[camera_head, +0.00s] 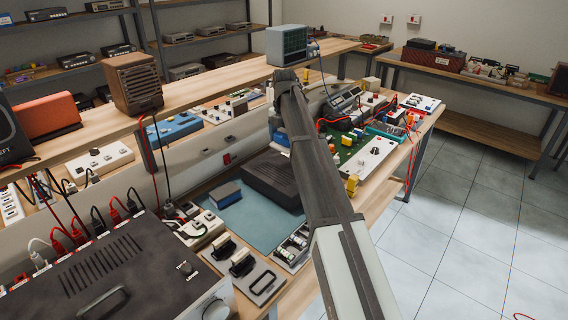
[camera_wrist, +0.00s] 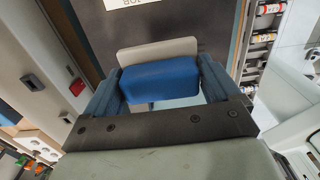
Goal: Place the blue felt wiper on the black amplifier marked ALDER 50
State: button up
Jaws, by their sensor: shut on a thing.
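My gripper (camera_wrist: 162,82) is shut on a blue block with a pale backing, the blue felt wiper (camera_wrist: 160,78), its fingers on either side. In the head view the gripper's end is mostly hidden by my arm and the wiper in it cannot be made out. A black amplifier (camera_head: 268,178) lies on the teal mat, partly behind my arm. In the wrist view a dark surface, apparently an amplifier (camera_wrist: 92,28), lies behind the wiper with a white label only partly in frame. I cannot tell whether the wiper touches it. The ALDER 50 marking is not readable.
A blue and dark block (camera_head: 225,195) lies on the teal mat (camera_head: 245,222), left of the amplifier. A large dark unit with cables (camera_head: 120,275) stands at front left. Circuit boards (camera_head: 368,155) and wires crowd the right. A raised shelf (camera_head: 215,85) runs behind.

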aim_at(284, 135)
jog(key=shift+f, duration=4.2)
jog(key=shift+f, duration=0.1)
jog(key=o, duration=0.8)
notch_tip(284, 135, up, 12)
jog(key=shift+r, duration=0.1)
